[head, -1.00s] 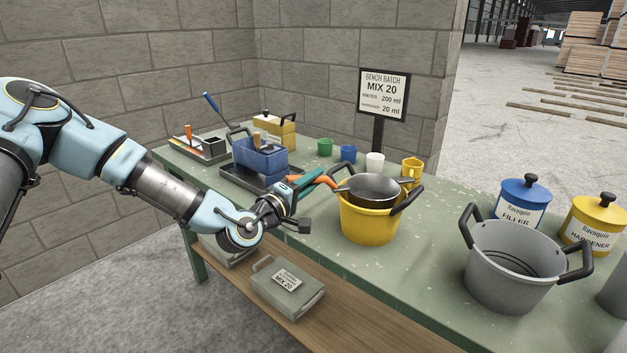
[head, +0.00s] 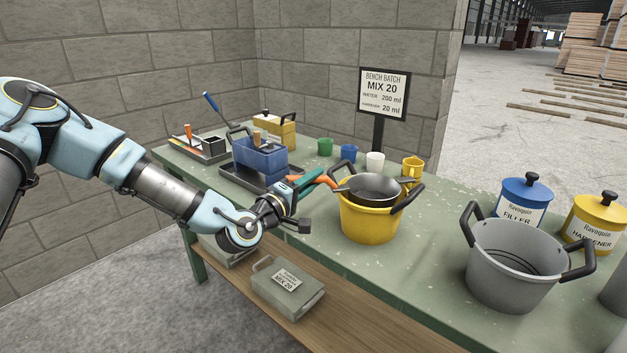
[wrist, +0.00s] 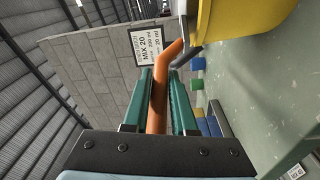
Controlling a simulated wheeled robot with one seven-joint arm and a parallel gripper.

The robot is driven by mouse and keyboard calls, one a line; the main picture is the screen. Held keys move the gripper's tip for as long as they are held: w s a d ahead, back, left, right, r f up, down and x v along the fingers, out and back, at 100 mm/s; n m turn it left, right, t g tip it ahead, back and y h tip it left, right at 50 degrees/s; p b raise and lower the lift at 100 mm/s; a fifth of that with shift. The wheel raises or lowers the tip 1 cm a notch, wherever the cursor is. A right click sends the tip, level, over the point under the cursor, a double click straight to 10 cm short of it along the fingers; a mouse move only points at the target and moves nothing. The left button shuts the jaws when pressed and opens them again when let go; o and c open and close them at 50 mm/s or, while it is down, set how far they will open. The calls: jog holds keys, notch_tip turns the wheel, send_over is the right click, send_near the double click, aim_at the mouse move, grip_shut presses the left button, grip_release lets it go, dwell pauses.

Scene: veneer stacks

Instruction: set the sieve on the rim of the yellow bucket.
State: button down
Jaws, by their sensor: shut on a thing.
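The sieve (head: 374,187) is a dark round bowl with an orange handle (head: 318,179). Its bowl sits at the mouth of the yellow bucket (head: 369,223), with its far side by the rim; whether it bears on the rim all round I cannot tell. My gripper (head: 308,182) is shut on the orange handle, to the left of the bucket. In the wrist view, the green fingers (wrist: 159,100) lie on both sides of the handle (wrist: 157,105), and the yellow bucket (wrist: 235,25) is at the upper right.
The bucket's dark handles stand up at its sides. A blue container (head: 259,158) stands left of my gripper. Green (head: 325,147), blue (head: 348,154) and white (head: 374,161) cups and a yellow mug (head: 411,168) stand behind the bucket. A grey bucket (head: 510,275) stands at the right.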

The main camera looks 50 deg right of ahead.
jog(key=shift+f+b, duration=0.45)
jog(key=shift+f, duration=0.1)
jog(key=c, duration=0.6)
grip_release()
jog(key=shift+c, duration=0.2)
jog(key=a+b, duration=0.3)
jog(key=a, duration=0.7)
jog(key=shift+s+a+f, duration=0.25)
jog(key=shift+s+a, duration=0.15)
jog(key=shift+s, duration=0.05)
